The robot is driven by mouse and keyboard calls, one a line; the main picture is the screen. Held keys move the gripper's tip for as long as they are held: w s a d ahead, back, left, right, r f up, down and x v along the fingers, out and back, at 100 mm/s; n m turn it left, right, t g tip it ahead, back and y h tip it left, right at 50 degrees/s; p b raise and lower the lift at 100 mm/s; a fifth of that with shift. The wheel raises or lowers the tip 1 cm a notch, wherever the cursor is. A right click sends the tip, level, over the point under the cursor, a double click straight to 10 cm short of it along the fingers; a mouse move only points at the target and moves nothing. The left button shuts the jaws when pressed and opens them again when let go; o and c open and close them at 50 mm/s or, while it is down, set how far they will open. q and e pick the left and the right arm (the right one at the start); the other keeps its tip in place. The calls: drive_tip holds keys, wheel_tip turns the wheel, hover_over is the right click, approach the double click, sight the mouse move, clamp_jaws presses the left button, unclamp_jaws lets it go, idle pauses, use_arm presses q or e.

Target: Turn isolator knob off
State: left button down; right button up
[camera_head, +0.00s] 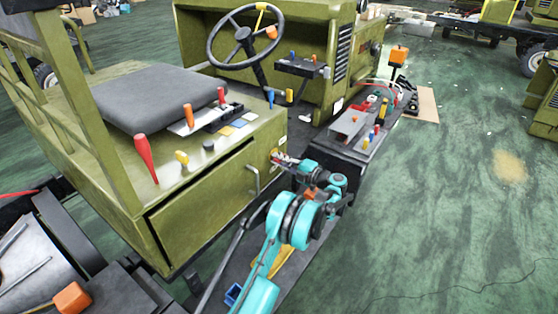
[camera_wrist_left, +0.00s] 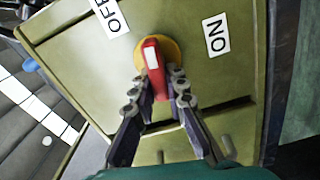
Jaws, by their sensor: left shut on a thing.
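The isolator knob is a red handle (camera_wrist_left: 153,58) on a round yellow base (camera_wrist_left: 174,50), set on a green panel. It stands roughly upright in the left wrist view, between the OFF label (camera_wrist_left: 110,17) at upper left and the ON label (camera_wrist_left: 215,35) at right. In the head view the yellow base (camera_head: 274,154) shows only as a small patch at the end of the green box. My left gripper (camera_wrist_left: 166,82) is shut on the red handle, its fingers at the handle's lower part; it also shows in the head view (camera_head: 283,160). My right gripper is out of view.
The green box has a grey door handle (camera_head: 253,180) and carries a black seat (camera_head: 165,95) and several coloured levers. A steering wheel (camera_head: 243,35) stands behind. A dark ledge (camera_head: 348,160) with a grey box is right of my arm. Green floor (camera_head: 450,200) is open further right.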

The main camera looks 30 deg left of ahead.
use_arm(q)
drive_tip(key=shift+f+n, duration=0.15)
drive_tip(key=shift+n, duration=0.65)
drive_tip(key=c, duration=1.5)
unclamp_jaws()
drive_tip(key=shift+c, duration=0.2)
drive_tip(key=shift+d, duration=0.1)
drive_tip(key=d, duration=1.1)
drive_tip(key=shift+s+d, duration=0.4)
drive_tip(key=shift+s, duration=0.05)
